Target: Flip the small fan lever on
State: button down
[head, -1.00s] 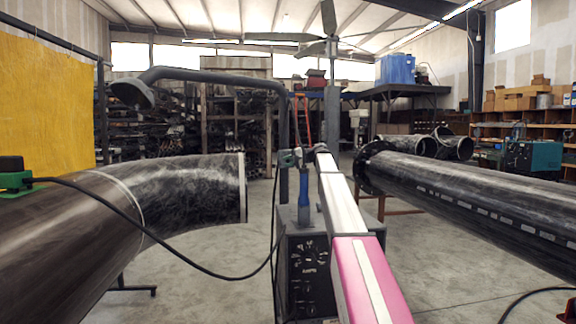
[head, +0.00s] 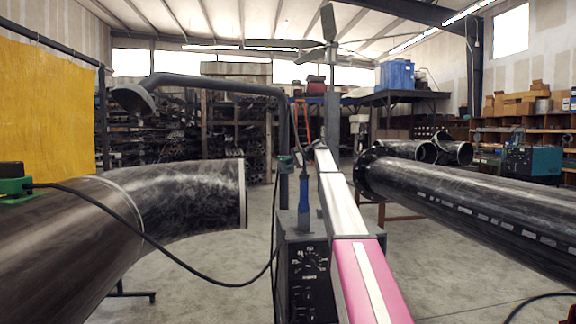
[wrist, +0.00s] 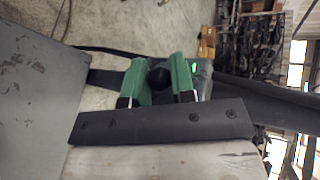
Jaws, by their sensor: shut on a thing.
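In the wrist view my gripper (wrist: 158,78) has its two green-padded fingers closed on either side of a dark rounded knob (wrist: 159,73), which appears to be the small lever. A small green light (wrist: 194,66) glows on a grey box beside the right finger. The lever's angle cannot be told because the fingers and gripper body hide its base. In the head view a bladed fan (head: 329,25) stands on a grey post behind my arm. A small box with a hint of green (head: 287,161) sits on the dark bent pipe, left of my arm's far end; my fingers are not clear there.
A black welding machine (head: 305,270) with a blue-handled torch (head: 304,195) stands just left of my arm. A large elbow pipe (head: 190,195) lies left, with a black cable crossing in front. A long flanged pipe (head: 470,200) lies right. Floor shows between them.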

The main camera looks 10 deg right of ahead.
jog(key=c, duration=1)
grip_release()
jog(key=v, duration=1)
jog(key=shift+s+d+r, duration=0.1)
jog(key=shift+d+r, duration=0.05)
jog(key=shift+d, duration=0.2)
